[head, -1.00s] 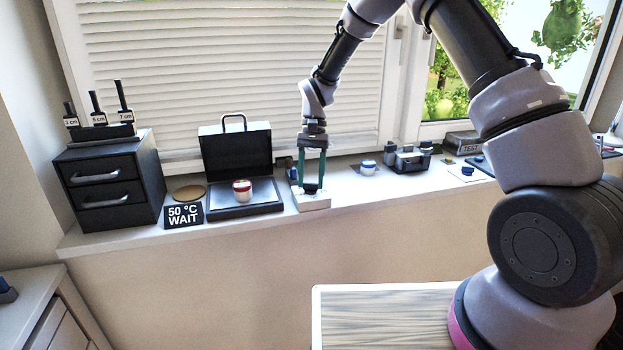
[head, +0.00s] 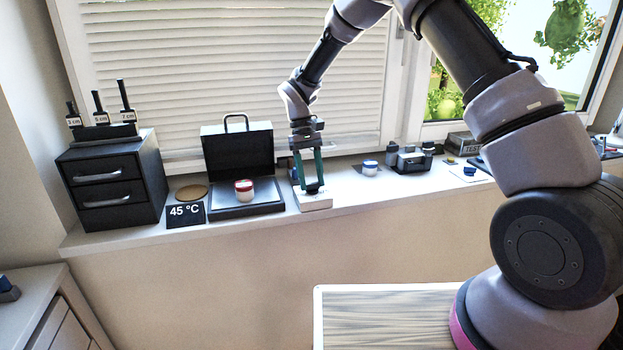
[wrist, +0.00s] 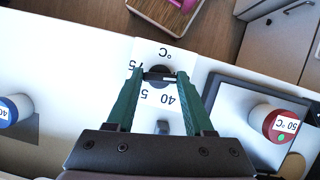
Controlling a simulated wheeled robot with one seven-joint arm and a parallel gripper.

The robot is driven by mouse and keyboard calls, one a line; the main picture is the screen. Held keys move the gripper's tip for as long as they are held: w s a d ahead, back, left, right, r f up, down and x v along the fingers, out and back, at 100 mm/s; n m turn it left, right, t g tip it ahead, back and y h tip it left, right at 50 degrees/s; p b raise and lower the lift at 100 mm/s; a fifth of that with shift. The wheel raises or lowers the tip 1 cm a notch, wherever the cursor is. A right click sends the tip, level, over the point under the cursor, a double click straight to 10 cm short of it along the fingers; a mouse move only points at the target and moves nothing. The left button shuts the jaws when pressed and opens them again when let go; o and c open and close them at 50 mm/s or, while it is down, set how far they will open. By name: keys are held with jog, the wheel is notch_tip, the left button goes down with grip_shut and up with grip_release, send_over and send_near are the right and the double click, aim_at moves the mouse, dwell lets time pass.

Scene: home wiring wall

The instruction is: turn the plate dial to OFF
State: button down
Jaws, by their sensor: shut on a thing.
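The plate dial (wrist: 160,76) is a dark round knob on a white block (head: 316,203), with upside-down printed marks such as "°C" and "40" around it in the wrist view. My gripper (head: 313,188) points down onto it, its two green fingers shut on the knob from both sides. The fingers hide part of the knob and some marks, so I cannot read its setting; no OFF mark is legible. Left of the dial is the dark heating plate (head: 268,208) with a raised lid, bearing a red-topped white jar (head: 244,191). A small sign (head: 185,213) reads 45 °C.
A dark drawer box (head: 108,185) with labelled posts stands at the left of the sill. A blue-topped jar (head: 370,168) and a dark holder (head: 411,160) stand to the right. The window blind (head: 230,70) is close behind my gripper. The sill's front edge is clear.

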dwell(0.4)
jog(key=shift+c, duration=1.4)
grip_release()
jog(key=v, duration=1)
jog(key=shift+w+r, duration=0.2)
jog(key=shift+r, duration=0.2)
